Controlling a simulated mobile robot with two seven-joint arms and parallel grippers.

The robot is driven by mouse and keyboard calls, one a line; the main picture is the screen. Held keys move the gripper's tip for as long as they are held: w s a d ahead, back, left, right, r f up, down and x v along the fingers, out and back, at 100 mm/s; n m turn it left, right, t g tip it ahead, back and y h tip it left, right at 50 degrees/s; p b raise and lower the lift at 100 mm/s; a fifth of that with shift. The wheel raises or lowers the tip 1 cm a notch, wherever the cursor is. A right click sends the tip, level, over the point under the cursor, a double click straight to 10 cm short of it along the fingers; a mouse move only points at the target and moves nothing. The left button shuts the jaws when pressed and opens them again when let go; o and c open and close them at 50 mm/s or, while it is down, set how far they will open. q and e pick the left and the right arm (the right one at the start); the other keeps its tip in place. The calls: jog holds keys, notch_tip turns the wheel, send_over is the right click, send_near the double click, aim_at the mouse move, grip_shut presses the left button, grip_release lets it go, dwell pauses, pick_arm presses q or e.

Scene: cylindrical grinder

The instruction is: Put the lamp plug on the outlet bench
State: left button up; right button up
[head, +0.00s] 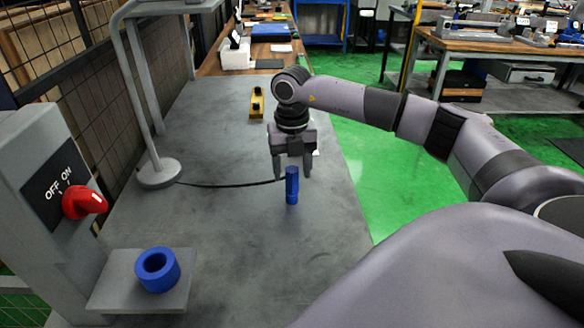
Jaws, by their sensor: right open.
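The blue lamp plug (292,188) stands upright on the grey outlet bench (235,225). A black cable runs from it to the round base of the grey lamp (158,172) at the left. My right gripper (292,173) points down over the plug, open. Its fingertips are to the left and right of the plug's upper end; contact is not clear. A blue ring-shaped outlet (158,270) sits on a small grey ledge (108,283) at the front left, its hole empty. My left gripper is not in view.
A grey box with a red OFF/ON knob (84,202) stands at the left edge. A yellow and black object (257,103) lies farther back on the bench. The bench around the plug is clear. Green floor lies beyond its right edge.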

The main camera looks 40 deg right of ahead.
notch_tip(320, 180, up, 12)
jog(key=shift+b, duration=0.45)
dwell(0.4)
